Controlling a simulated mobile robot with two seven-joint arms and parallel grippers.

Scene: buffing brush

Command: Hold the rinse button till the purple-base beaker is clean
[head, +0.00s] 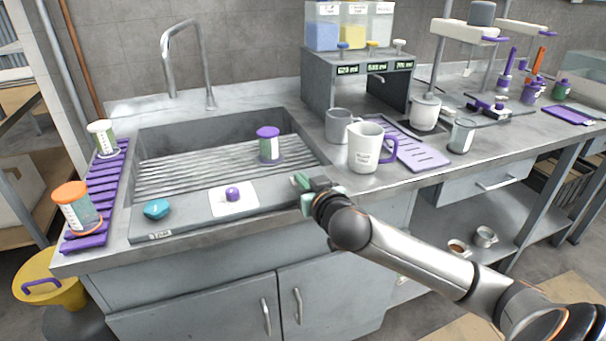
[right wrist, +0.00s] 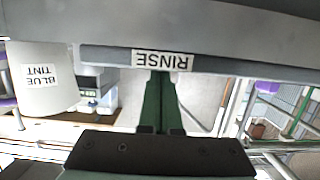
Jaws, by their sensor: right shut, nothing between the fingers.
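The purple-base beaker (head: 269,147) stands upside down on the ribbed rack in the sink, its purple base up. My right gripper (head: 302,184) is shut and empty at the sink's front right corner, apart from the beaker. In the right wrist view its green fingers (right wrist: 160,78) are together beside the RINSE label (right wrist: 163,60), which appears upside down. Any button right by the fingers is hidden. A purple knob (head: 233,194) on a white plate and a teal knob (head: 156,209) sit on the front ledge.
A white mug (head: 367,147) and grey mug (head: 339,126) stand right of the sink. The tap (head: 190,60) rises behind it.

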